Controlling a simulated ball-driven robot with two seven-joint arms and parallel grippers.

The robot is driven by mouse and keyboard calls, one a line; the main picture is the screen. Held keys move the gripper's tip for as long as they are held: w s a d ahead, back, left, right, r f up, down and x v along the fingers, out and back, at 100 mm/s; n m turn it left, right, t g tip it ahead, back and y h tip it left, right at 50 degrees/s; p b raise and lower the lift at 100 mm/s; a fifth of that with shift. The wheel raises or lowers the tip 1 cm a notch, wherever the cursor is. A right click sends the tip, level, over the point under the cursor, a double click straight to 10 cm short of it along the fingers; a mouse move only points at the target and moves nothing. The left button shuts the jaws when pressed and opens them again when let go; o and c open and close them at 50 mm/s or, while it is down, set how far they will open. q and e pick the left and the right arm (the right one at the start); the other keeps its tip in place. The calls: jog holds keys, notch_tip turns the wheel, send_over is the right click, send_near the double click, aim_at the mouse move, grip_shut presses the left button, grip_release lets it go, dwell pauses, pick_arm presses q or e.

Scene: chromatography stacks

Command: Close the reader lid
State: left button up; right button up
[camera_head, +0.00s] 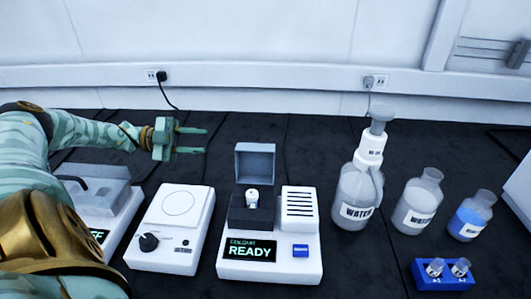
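The reader (230,271) is a white box with a dark display that says "READY". Its grey lid (256,163) stands open, upright at the back of the dark well block (237,214). A small vial with a white cap (252,196) stands in the well, in front of the lid. My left gripper (207,141) comes in from the left. It is to the left of the lid and apart from it, with its two fingers spread, pointing right, and nothing between them. My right gripper is not in view.
A white stirrer or hot plate (179,203) stands left of the reader. A tall water dispenser bottle (352,213) stands to its right, then two smaller bottles (416,205) (471,216). A blue vial rack (443,280) is at the front right. Dark bench behind the reader is clear.

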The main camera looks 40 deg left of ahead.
aim_at(257, 144)
pick_arm(q)
jog(key=b+x, duration=0.1)
jog(key=x, duration=0.4)
jog(key=b+x, duration=0.2)
jog(key=x, duration=0.3)
jog(key=b+x, duration=0.2)
jog(key=x, duration=0.3)
jog(key=shift+w+d+f, duration=0.15)
jog(key=shift+w+f, duration=0.1)
jog(key=shift+w, duration=0.1)
jog(key=shift+w+d+r, duration=0.15)
jog(key=shift+d, duration=0.05)
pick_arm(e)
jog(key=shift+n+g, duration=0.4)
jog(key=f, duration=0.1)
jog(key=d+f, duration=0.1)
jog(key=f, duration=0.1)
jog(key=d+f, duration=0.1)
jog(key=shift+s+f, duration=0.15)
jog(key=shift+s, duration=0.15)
